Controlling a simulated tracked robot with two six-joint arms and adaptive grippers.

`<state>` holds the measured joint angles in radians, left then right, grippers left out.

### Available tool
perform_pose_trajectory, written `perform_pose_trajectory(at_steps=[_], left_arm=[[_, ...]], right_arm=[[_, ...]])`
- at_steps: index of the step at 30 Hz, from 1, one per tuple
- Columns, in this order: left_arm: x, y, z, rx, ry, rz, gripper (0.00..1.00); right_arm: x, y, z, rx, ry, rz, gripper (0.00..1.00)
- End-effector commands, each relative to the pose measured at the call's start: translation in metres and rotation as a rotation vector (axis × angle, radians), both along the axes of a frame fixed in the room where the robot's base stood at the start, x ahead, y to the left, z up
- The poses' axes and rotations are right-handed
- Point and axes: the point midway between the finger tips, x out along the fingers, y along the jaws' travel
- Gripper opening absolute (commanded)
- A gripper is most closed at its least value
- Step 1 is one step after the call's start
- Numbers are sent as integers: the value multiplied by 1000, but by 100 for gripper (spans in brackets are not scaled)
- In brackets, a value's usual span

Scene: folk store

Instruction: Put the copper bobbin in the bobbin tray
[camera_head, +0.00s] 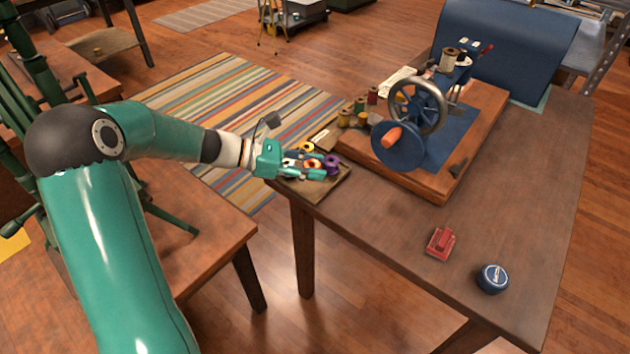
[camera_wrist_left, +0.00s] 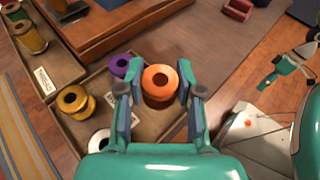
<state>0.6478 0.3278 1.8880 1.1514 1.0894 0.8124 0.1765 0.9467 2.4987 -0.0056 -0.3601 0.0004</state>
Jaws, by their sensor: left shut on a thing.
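My left gripper (camera_head: 318,173) is over the bobbin tray (camera_head: 340,180) at the near left corner of the table. In the left wrist view my left gripper (camera_wrist_left: 160,92) is shut on the copper bobbin (camera_wrist_left: 160,80), with one finger on each side. The copper bobbin is upright; its lower part is partly hidden, and I cannot tell whether it touches the tray floor. The bobbin tray (camera_wrist_left: 150,125) also holds a purple bobbin (camera_wrist_left: 119,65), a gold bobbin (camera_wrist_left: 76,103) and a white one (camera_wrist_left: 100,140). Teal parts, apparently my right gripper (camera_wrist_left: 284,70), show small at the right.
A blue sewing machine (camera_head: 405,140) on a wooden base stands behind the tray, with several thread spools (camera_head: 358,105) at its left. A red box (camera_head: 440,243) and a blue round tin (camera_head: 492,278) sit at the front right. The table between is clear.

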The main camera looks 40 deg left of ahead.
Motion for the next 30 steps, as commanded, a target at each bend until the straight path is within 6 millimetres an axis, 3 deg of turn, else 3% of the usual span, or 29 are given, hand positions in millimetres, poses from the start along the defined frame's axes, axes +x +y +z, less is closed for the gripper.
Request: perform_pose_trajectory(at_steps=[7,19,20,21,30], left_arm=[[-1,0,-36,-3,4,1,3],[-1,0,-42,0,2,1,3],[-1,0,-40,0,2,2,40],[-1,0,-40,0,2,2,46],[0,0,-39,0,2,1,46]], right_arm=[[0,0,-9,0,0,0,56],[0,0,-11,0,0,0,56],[0,0,-10,0,0,0,56],[0,0,-10,0,0,0,56],[0,0,-10,0,0,0,56]])
